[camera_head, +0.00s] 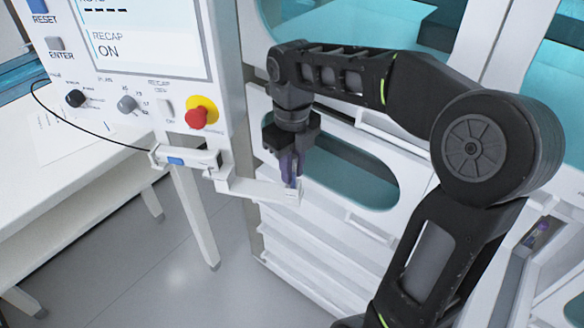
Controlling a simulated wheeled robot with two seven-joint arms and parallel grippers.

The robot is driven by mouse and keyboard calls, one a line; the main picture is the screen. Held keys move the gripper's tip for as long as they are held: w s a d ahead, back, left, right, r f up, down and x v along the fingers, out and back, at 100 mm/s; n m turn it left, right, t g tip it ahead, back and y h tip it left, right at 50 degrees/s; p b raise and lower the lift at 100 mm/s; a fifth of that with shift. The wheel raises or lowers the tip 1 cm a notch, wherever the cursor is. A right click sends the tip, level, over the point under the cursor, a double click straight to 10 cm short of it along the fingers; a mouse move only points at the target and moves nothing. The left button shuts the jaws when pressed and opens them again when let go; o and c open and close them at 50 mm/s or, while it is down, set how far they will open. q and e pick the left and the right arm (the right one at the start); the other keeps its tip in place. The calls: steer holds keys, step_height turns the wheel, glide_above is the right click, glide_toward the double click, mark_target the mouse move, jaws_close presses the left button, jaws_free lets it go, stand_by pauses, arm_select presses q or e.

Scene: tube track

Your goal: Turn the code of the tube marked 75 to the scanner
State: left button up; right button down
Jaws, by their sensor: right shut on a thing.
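My right gripper (291,174) points down at the end of the black arm coming in from the right. It is shut on a small, slim tube (291,182), seen as a purplish shape between the fingers. The tube's lower end is at the tip of a white holder arm (250,188); I cannot tell whether it sits in it. The number and code are too small to read. A small white and grey device with a blue patch, likely the scanner (187,158), is at the left end of that holder arm. My left gripper is not in view.
A control panel (222,75) with a screen, knobs and a red stop button (200,113) stands at the upper left. A white table (95,165) is at the left. White cabinets with teal windows are behind my arm. A small purple item (541,229) shows at the far right.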

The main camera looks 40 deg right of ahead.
steer(key=shift+f, duration=0.2)
stand_by(0.3)
steer(key=c, duration=1.3)
jaws_free()
steer(key=shift+o, duration=0.2)
steer(key=shift+r, duration=0.1)
step_height(320, 180, up, 5)
steer(key=shift+r, duration=0.2)
steer(key=shift+r+p, duration=1.15)
steer(key=shift+p, duration=0.05)
